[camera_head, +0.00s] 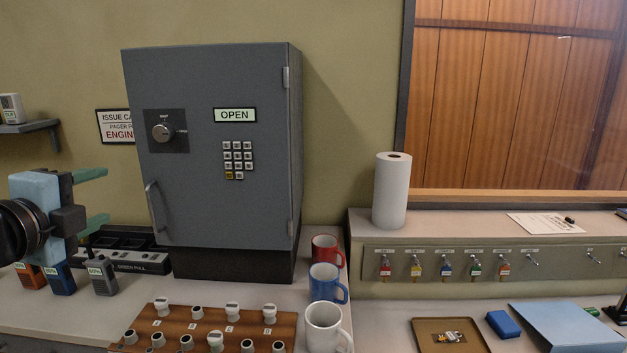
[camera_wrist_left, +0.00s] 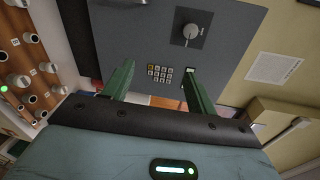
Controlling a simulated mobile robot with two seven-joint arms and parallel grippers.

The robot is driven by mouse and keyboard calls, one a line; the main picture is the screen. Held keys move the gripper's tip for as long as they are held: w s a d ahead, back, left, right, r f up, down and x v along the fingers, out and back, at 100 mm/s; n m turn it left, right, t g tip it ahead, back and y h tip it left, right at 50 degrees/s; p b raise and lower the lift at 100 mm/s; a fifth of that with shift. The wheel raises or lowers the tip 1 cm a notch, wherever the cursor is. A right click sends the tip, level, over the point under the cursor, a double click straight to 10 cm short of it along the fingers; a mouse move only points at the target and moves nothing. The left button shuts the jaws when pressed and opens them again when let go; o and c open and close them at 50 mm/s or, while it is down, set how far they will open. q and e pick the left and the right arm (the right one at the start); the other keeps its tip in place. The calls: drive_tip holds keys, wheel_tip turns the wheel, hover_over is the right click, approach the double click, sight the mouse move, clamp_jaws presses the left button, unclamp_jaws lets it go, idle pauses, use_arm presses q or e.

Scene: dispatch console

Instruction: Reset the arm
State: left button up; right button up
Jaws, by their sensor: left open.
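My left gripper (camera_head: 92,200) is at the left of the head view, in front of the wall and left of the grey cabinet. Its two green fingers are apart with nothing between them. In the left wrist view the open fingers (camera_wrist_left: 160,88) point toward the grey cabinet door, apart from it. My right gripper is not in view. The grey cabinet (camera_head: 200,200) is shut. It has a round dial (camera_head: 162,132), a keypad (camera_head: 238,160), an OPEN sign (camera_head: 235,115) and a handle (camera_head: 153,207).
Radios (camera_head: 102,276) and a black charger (camera_head: 125,248) stand below my left gripper. A wooden board (camera_head: 182,320) with several white-topped pegs lies in front. Red (camera_head: 325,249), blue (camera_head: 327,283) and white (camera_head: 324,329) mugs stand right of it. A paper roll (camera_head: 391,190) stands on the ledge above tagged keys (camera_head: 445,268).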

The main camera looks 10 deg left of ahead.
use_arm(q)
drive_tip(key=s+d+f+n+g, duration=0.1)
drive_tip(key=d+f+n+g, duration=0.15)
drive_tip(key=f, duration=0.75)
drive_tip(key=s+d+f+n+g, duration=0.1)
drive_tip(key=s+d+f+n, duration=0.15)
drive_tip(key=f, duration=0.75)
drive_tip(key=s+d+f+n+g, duration=0.1)
drive_tip(key=f+n+g, duration=0.15)
drive_tip(key=f, duration=0.75)
drive_tip(key=s+d+f+n+g+h, duration=0.1)
drive_tip(key=s+d+f+n+g, duration=0.35)
drive_tip(key=s+f, duration=0.6)
drive_tip(key=s+d+f+n+g+h, duration=0.1)
drive_tip(key=s+d+f+n+g, duration=0.45)
drive_tip(key=s, duration=0.75)
drive_tip(key=w+d+f+t, duration=0.1)
drive_tip(key=w+f+t, duration=0.2)
drive_tip(key=f, duration=0.3)
drive_tip(key=w+d+f+m+t+h, duration=0.1)
drive_tip(key=w+f+t, duration=0.3)
drive_tip(key=f+t, duration=0.2)
drive_tip(key=shift+w+d, duration=0.15)
drive_tip(key=shift+d, duration=0.25)
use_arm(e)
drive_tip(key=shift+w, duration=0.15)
use_arm(q)
drive_tip(key=shift+m, duration=0.25)
